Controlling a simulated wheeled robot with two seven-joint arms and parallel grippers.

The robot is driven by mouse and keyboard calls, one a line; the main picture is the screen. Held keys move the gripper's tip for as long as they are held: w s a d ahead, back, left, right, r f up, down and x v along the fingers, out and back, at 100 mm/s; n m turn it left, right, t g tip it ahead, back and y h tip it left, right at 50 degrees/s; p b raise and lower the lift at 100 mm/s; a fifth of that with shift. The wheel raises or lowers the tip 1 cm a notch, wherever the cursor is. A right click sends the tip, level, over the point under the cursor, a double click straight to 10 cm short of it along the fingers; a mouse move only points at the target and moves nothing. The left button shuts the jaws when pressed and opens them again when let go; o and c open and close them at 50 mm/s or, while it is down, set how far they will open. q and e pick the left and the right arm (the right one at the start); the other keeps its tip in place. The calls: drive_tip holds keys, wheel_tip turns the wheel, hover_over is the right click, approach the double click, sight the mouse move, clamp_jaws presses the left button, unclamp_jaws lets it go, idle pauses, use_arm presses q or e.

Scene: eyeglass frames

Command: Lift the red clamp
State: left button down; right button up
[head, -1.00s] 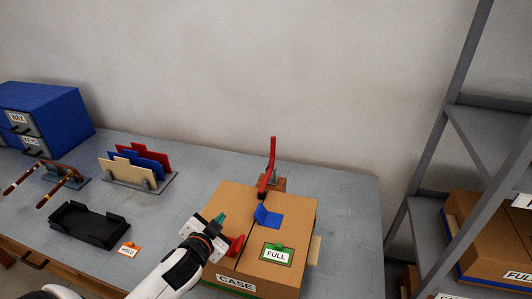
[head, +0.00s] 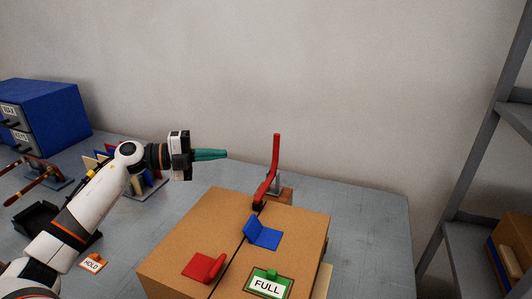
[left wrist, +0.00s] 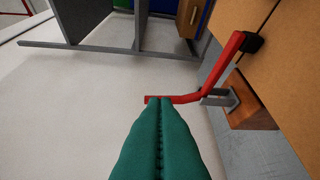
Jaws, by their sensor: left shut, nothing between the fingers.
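The red clamp (head: 275,156) stands behind the cardboard box on a brown block (head: 284,196). Its handle points upright, and its lower arm slopes to a black tip at the box's back edge. The clamp also shows in the left wrist view (left wrist: 216,77), with its handle end just beyond my fingertips. My left gripper (head: 224,154) is shut and empty, its teal fingers pointing right toward the handle. In the head view a gap shows between fingertips and handle. The fingers fill the lower middle of the left wrist view (left wrist: 160,103). My right gripper is not in view.
The box (head: 178,238) carries a red tab (head: 205,267), a blue tab (head: 262,234) and a green-framed FULL tag (head: 268,284). An orange HOLD tag (head: 92,263) lies on the table. A blue drawer cabinet (head: 45,112) stands left; a grey shelf (head: 468,240) stands right.

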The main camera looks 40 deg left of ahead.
use_arm(q)
drive_tip(key=w+a+p+x, duration=0.1)
drive_tip(key=a+p+x, duration=0.1)
drive_tip(key=x, duration=1)
drive_tip(key=shift+w+d+p, duration=0.2)
drive_tip(key=shift+w+p, duration=0.1)
drive_tip(key=shift+w, duration=0.3)
drive_tip(key=shift+f, duration=0.1)
drive_tip(key=w+a+f+n+g+y+p, duration=0.1)
drive_tip(key=w+f+n+g+p, duration=0.3)
drive_tip(key=w, duration=0.5)
drive_tip(key=shift+a+f+n+g, duration=0.55)
drive_tip(key=shift+f+n, duration=0.45)
drive_tip(key=shift+f, duration=0.2)
